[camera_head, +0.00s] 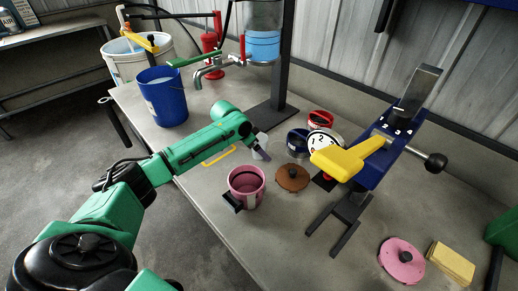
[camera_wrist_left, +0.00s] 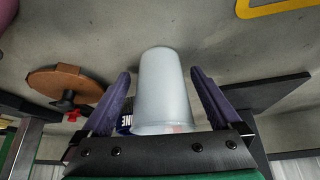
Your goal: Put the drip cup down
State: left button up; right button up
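The drip cup is a small pale, translucent cup (camera_head: 261,147) at the table's middle, left of the blue and red tins. In the left wrist view the cup (camera_wrist_left: 162,95) stands between the two dark fingers of my left gripper (camera_wrist_left: 162,82). A narrow gap shows on each side of it, so the fingers are around it and look apart from it. Whether its base touches the table is hard to tell. My left gripper (camera_head: 260,143) partly hides the cup in the head view. My right gripper is not in view.
A pink can (camera_head: 246,187) stands close in front of the cup. A brown lid (camera_head: 292,178), a blue tin (camera_head: 298,143) and a blue press with a yellow handle (camera_head: 350,158) are to the right. A tap (camera_head: 212,70) and stand are behind. Bare table lies at front centre.

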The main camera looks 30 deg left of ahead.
pick_arm(q)
jog(key=shift+r, duration=0.1)
jog(key=v, duration=1.2)
